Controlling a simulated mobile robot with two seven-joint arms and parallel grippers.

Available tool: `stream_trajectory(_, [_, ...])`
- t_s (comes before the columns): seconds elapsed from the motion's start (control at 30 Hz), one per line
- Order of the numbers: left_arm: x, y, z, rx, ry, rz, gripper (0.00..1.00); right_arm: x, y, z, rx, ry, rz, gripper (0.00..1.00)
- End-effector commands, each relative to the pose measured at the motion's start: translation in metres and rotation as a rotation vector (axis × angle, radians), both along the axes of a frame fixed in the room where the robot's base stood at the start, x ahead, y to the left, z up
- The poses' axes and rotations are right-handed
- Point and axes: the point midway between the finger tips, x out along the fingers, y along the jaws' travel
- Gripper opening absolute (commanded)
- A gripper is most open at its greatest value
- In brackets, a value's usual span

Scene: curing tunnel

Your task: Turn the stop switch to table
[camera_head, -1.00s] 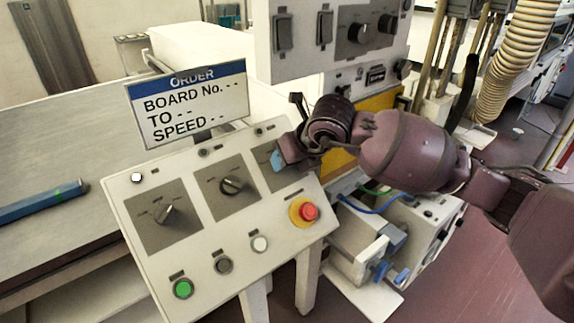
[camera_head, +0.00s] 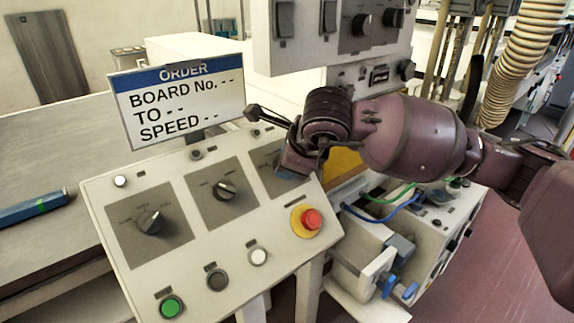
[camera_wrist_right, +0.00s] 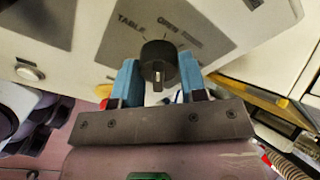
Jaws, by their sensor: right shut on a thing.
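The stop switch is a black rotary knob (camera_wrist_right: 158,52) on a dark square plate at the right of the sloped control panel (camera_head: 190,250). In the right wrist view, the words TABLE and OPEN are printed on its plate, with a third label too small to read. My right gripper (camera_wrist_right: 158,78) has its blue fingers shut on the knob, one on each side. In the head view the gripper (camera_head: 290,165) covers the knob and part of its plate. I cannot tell which label the knob points to. My left gripper is out of view.
Two similar knobs, the middle (camera_head: 224,189) and left (camera_head: 150,222), sit beside it. A red stop button (camera_head: 311,219) is close below my gripper. Green (camera_head: 171,306), grey and white buttons line the lower edge. An order sign (camera_head: 180,98) stands behind, reading blanks.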

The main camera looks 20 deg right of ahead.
Motion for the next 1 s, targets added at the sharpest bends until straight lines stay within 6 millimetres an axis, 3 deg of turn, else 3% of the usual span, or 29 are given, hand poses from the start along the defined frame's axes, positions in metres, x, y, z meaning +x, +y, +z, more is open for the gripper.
stream_trajectory(0.3, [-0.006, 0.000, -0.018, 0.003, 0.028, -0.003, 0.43, 0.001, 0.001, -0.003, -0.193, -0.068, 0.208, 0.15])
stream_trajectory(0.5, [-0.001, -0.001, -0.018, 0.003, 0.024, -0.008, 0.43, 0.001, 0.001, -0.002, -0.289, -0.104, 0.310, 0.15])
stream_trajectory(1.0, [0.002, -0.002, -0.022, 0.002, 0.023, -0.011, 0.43, 0.000, 0.001, 0.000, -0.399, -0.144, 0.427, 0.15])
